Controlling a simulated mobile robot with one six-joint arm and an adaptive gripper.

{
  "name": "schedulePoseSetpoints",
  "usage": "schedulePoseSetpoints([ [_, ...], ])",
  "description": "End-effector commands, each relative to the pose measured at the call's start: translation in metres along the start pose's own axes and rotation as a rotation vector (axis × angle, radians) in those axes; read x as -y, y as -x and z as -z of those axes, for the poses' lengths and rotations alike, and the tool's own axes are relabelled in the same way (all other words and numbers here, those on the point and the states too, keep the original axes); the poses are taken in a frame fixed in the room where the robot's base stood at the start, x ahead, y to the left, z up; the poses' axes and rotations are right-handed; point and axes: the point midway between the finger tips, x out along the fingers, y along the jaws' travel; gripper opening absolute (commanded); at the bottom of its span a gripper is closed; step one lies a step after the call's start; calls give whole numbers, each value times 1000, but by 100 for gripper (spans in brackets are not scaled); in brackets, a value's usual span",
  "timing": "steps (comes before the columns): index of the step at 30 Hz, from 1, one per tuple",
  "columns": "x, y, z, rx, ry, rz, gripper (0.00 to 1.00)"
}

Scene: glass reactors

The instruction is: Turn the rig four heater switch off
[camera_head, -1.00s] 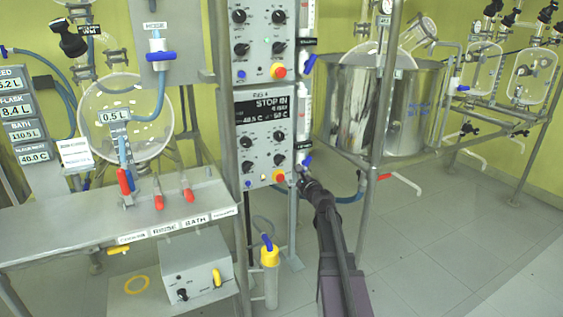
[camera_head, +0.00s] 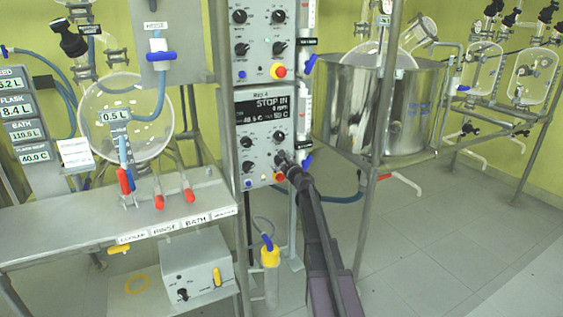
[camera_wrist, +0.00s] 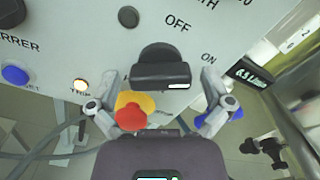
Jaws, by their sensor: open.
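The rig 4 panel (camera_head: 263,135) stands in the middle of the head view, with a lit screen reading "STOP IN". My gripper (camera_head: 288,166) is at its lower right knob and hides part of it. In the wrist view a black bar knob (camera_wrist: 160,66) with a white mark sits by the words OFF and ON. My open gripper (camera_wrist: 160,82) has one finger on each side of this knob, with visible gaps.
A red button on a yellow base (camera_wrist: 131,115) lies just below the knob, close to the left finger. A lit lamp (camera_wrist: 80,86) and a blue button (camera_wrist: 15,75) are at left. A steel vessel (camera_head: 390,110) stands right of the panel.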

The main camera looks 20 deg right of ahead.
Motion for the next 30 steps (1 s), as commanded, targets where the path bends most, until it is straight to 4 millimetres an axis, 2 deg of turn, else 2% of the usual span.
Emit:
schedulePoseSetpoints([
  [11, 0, -4, 0, 0, 0, 1, 100],
  [12, 0, -4, 0, 0, 0, 1, 97],
  [19, 1, -4, 0, 0, 0, 1, 29],
  [22, 7, -5, 4, -1, 0, 1, 26],
  [30, 2, -4, 1, -2, 20, 3, 27],
])
